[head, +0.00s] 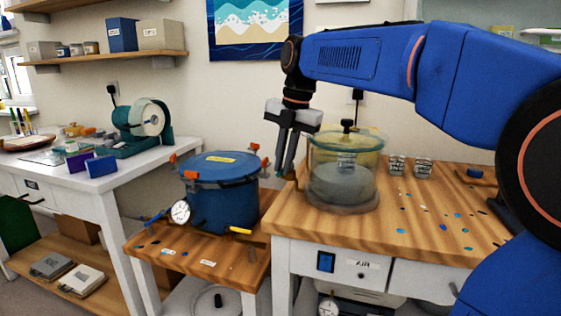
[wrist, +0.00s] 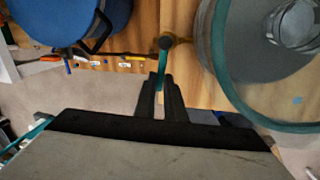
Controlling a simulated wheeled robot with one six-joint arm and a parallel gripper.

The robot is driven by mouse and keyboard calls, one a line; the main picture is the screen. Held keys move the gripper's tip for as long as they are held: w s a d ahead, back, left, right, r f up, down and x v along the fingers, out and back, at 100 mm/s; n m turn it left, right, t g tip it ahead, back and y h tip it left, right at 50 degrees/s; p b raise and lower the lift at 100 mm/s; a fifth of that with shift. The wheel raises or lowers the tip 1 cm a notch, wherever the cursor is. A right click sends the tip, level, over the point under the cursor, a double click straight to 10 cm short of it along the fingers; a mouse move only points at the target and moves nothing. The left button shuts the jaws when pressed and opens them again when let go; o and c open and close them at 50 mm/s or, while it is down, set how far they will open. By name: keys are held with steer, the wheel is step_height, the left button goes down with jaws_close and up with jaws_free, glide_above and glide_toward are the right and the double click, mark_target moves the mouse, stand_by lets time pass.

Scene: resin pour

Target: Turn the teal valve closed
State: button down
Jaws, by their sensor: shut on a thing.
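The teal valve (wrist: 162,62) shows in the wrist view as a narrow teal lever running down from a dark round pivot, beside the glass chamber. My gripper (wrist: 160,84) is shut on this lever, with a finger on each side of it. In the head view my gripper (head: 284,172) points down at the left side of the glass chamber, by the bench's left edge. There the fingers hide most of the lever, and only a small brass-coloured part shows just below them.
The clear chamber (head: 345,188) with a teal rim stands close on the right. A blue pressure pot (head: 222,200) with orange clamps and a gauge (head: 180,212) stands on the lower bench to the left. Two small jars (head: 397,166) stand behind right. The bench's right part is mostly open.

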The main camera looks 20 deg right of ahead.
steer(key=shift+s+d+n, duration=0.2)
steer(key=shift+d+n, duration=0.1)
steer(key=shift+n, duration=0.4)
steer(key=c, duration=1.8)
jaws_free()
steer(key=d+r, duration=0.1)
steer(key=r, duration=0.4)
steer(key=s+d+r, duration=0.1)
steer(key=r, duration=0.5)
steer(key=s+d+r, duration=0.1)
steer(key=r, duration=0.5)
steer(key=shift+a, duration=0.15)
